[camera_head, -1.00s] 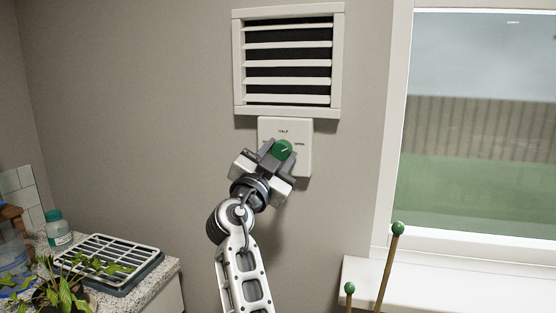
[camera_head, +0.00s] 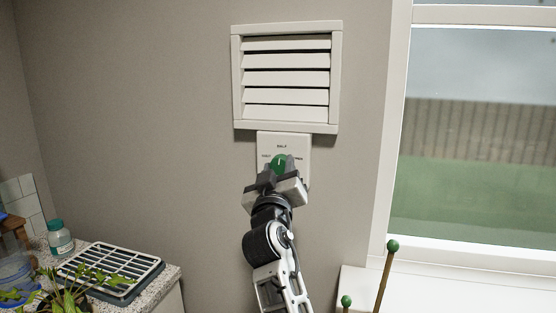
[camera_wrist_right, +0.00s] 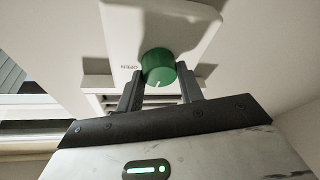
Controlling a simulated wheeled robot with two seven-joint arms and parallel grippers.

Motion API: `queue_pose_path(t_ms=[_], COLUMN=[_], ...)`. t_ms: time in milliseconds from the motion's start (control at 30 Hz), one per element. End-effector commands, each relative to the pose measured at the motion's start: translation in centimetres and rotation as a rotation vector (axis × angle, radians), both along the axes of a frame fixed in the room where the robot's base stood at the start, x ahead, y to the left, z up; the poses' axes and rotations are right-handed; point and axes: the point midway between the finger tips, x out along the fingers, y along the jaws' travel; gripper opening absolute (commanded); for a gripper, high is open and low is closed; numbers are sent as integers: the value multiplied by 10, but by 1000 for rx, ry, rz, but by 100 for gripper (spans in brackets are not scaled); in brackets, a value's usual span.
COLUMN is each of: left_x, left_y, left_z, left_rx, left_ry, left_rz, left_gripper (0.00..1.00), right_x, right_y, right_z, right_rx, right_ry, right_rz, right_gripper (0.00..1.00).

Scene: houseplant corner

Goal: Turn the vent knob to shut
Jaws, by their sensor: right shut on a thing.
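The green vent knob (camera_head: 280,160) sits on a white plate (camera_head: 298,143) on the wall, below the louvred vent (camera_head: 287,78). Its white pointer mark points roughly up, towards the HALF label. The vent slats are tilted, with thin dark gaps between them. My right gripper (camera_head: 278,173) reaches up from below and is shut on the knob. In the right wrist view the knob (camera_wrist_right: 158,67) stands between the two dark fingers (camera_wrist_right: 160,88), and the OPEN label shows beside it. My left gripper is not in view.
A window (camera_head: 475,130) and white sill are on the right, with green-tipped stakes (camera_head: 392,246) in front. At lower left, a speckled counter holds a rack tray (camera_head: 112,268), a teal-capped jar (camera_head: 59,238) and a leafy plant. The wall around the vent is clear.

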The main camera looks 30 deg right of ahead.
Motion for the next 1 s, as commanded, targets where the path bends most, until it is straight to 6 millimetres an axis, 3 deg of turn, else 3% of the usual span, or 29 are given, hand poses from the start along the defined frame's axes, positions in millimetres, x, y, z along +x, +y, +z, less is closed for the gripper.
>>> queue_pose_path(t_ms=[1000], left_x=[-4], left_y=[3], left_z=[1], left_rx=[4], left_ry=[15], left_rz=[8], left_gripper=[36], right_x=[-1], right_y=[-1], right_z=[2], right_rx=[-628], right_ry=[735], right_rz=[-1], right_gripper=[14])
